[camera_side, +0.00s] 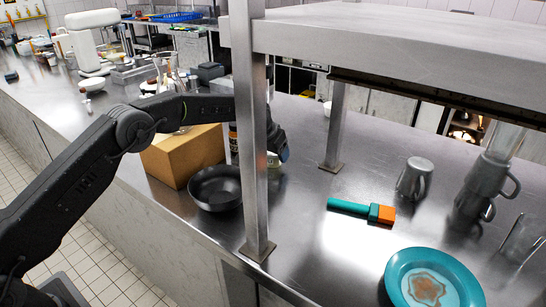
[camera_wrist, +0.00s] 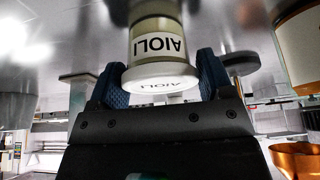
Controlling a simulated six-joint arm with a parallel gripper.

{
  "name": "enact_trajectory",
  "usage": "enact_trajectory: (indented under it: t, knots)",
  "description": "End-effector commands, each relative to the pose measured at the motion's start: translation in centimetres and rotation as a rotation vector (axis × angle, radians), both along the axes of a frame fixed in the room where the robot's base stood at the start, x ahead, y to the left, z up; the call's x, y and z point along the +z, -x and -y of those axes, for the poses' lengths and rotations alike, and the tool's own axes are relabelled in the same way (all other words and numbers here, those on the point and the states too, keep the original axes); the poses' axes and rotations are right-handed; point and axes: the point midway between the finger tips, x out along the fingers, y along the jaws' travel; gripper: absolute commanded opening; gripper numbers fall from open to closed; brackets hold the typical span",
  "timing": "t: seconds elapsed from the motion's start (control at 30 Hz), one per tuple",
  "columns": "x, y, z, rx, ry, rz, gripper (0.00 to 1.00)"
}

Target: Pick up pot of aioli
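The pot of aioli (camera_wrist: 157,45) is a pale, round pot with a pale lid, and AIOLI is printed on its side and lid. In the wrist view it sits between the two blue finger pads of my gripper (camera_wrist: 161,68). The pads lie close along both sides of the lid; I cannot tell if they press on it. In the side view my gripper (camera_side: 281,143) is behind the shelf post, low over the counter, and only a small part of the pot (camera_side: 284,154) shows beside it. I cannot tell if its base touches the counter.
A steel shelf post (camera_side: 252,150) stands in front of my gripper. A cardboard box (camera_side: 180,157) and a black bowl (camera_side: 215,188) are to the left.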

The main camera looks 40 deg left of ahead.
Motion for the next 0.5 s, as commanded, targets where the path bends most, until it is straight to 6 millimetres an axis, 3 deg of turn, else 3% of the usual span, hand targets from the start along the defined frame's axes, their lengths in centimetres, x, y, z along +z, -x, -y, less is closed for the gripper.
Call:
enact_trajectory:
  t: [0.27, 0.5]
  knots:
    - [0.02, 0.01, 0.0, 0.0, 0.0, 0.0, 0.47]
    - [0.17, -0.02, 0.01, 0.0, 0.0, 0.001, 0.45]
